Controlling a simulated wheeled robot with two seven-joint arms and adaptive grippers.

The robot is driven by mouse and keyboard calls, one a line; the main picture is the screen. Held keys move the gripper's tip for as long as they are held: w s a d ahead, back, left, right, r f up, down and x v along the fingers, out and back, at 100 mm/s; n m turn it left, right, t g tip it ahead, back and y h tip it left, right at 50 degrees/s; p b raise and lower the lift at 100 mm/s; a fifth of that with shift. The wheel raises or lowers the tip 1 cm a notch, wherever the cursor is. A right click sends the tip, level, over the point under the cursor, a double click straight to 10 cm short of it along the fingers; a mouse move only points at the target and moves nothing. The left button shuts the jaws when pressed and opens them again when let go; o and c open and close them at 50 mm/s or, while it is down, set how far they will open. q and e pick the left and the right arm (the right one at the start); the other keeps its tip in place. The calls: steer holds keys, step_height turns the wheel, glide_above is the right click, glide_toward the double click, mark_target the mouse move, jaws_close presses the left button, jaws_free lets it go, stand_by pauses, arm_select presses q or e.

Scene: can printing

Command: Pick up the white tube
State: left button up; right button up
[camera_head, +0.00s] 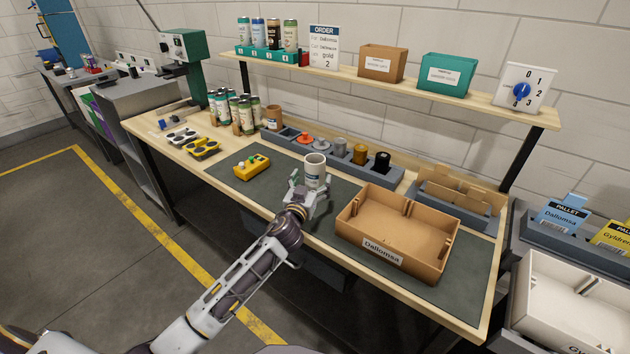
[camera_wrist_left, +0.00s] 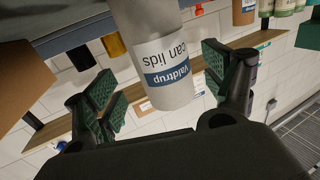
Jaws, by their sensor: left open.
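The white tube (camera_head: 315,168) stands upright at the back of the dark work mat, in front of the grey holder row. In the left wrist view the tube (camera_wrist_left: 162,40) carries a label reading "Valdrup can lids". My left gripper (camera_head: 309,192) is at the near side of the tube and hides its lower part. In the left wrist view the open green-padded fingers of the gripper (camera_wrist_left: 168,88) lie on either side of the tube, with gaps visible. My right gripper is not in view.
A cardboard box labelled Dallomsa (camera_head: 385,262) stands right of the tube. A grey holder tray (camera_head: 395,175) with coloured pieces runs behind. A shelf (camera_head: 335,70) spans above the bench's back.

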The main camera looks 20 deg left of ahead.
arm_select(q)
steer(key=shift+w+a+r+p, duration=0.1)
steer(key=shift+w+r+p, duration=0.1)
steer(key=shift+w, duration=0.6)
steer(key=shift+w+a+r+p, duration=0.1)
steer(key=shift+w+p, duration=0.1)
steer(key=shift+w, duration=0.6)
steer(key=shift+w+f, duration=0.15)
steer(key=shift+w, duration=0.85)
steer(key=c, duration=1.1)
